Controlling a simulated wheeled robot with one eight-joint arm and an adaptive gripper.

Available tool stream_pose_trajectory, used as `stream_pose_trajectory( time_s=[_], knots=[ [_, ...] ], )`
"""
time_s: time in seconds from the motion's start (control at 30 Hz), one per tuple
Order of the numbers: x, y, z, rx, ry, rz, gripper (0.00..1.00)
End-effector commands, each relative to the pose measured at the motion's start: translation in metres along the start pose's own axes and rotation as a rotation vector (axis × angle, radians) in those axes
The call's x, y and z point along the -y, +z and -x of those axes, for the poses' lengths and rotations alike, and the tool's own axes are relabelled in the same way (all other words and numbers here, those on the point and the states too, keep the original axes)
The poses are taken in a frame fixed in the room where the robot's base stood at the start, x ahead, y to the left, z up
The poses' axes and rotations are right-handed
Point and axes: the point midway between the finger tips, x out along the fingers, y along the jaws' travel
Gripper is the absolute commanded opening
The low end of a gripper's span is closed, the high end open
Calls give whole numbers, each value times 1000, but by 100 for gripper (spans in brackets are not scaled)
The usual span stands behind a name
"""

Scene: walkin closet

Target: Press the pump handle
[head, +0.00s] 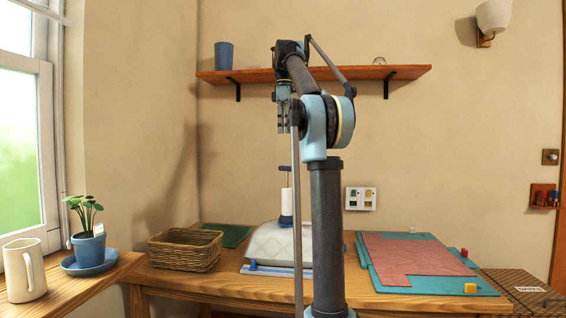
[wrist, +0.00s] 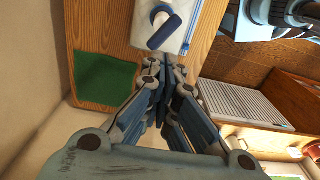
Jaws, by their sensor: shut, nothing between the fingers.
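The pump has a dark blue T-shaped handle (head: 285,169) raised above a white upright cylinder (head: 286,202). It stands on a pale, puffed-up quilted bag (head: 268,243) on the wooden table. My gripper (head: 283,130) points down in the head view, above the handle with a clear gap between them. In the wrist view the gripper (wrist: 164,66) is shut and empty. There the blue handle (wrist: 164,33) shows just beyond the fingertips, apart from them.
A wicker basket (head: 186,250) and a dark green mat (head: 229,235) lie left of the bag. A teal mat (head: 480,285) under pink pieces lies to the right. A shelf (head: 330,73) with a blue cup (head: 223,56) runs along the wall behind my arm.

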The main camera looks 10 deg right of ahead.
Motion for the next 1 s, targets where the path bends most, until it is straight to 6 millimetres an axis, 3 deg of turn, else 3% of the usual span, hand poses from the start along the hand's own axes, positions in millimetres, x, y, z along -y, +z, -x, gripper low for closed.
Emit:
stream_pose_trajectory(
  time_s=[0.7,1.0],
  knots=[
    [0,0,-100,0,0,0,0],
    [1,0,-121,0,0,0,0]
  ],
)
